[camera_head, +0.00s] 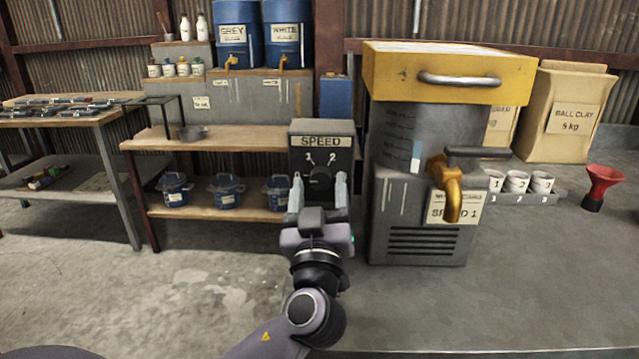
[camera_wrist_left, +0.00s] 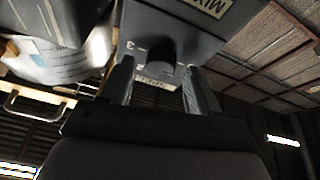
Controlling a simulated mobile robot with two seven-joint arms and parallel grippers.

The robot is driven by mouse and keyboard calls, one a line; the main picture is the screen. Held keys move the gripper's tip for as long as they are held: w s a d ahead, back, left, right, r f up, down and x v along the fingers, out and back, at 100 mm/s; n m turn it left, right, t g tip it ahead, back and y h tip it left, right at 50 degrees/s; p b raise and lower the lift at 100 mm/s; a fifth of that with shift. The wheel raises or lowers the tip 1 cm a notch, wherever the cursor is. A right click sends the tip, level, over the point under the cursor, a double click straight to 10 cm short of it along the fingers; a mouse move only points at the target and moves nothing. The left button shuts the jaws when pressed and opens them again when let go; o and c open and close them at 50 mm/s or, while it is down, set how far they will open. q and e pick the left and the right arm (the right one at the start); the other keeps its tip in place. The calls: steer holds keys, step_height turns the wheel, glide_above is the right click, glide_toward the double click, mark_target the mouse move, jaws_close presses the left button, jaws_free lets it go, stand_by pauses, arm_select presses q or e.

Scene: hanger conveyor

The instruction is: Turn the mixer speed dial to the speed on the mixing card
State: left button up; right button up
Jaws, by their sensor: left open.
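The dark speed box (camera_head: 322,133) has a SPEED label and the numbers 1 and 2 above a round black dial (camera_head: 320,178). My left gripper (camera_head: 319,188) is open in front of it, with one finger on each side of the dial. In the left wrist view, the dial (camera_wrist_left: 160,52) shows beyond the two spread fingers, beside a 3. I cannot tell whether the fingers touch it, or which number it points to. The mixing card (camera_head: 461,208) on the grey mixer reads SPEED 1; the yellow tap covers part of it. My right gripper is not in view.
The grey mixer (camera_head: 410,215) with a yellow lid (camera_head: 440,70) and yellow tap (camera_head: 452,190) stands right of the speed box. Shelves (camera_head: 225,140) with blue pots are at left. White cups (camera_head: 517,182) and a red funnel (camera_head: 602,183) are at right.

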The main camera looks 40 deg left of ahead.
arm_select(q)
steer(key=shift+w+a, duration=0.1)
steer(key=c, duration=1)
steer(key=shift+c, duration=0.2)
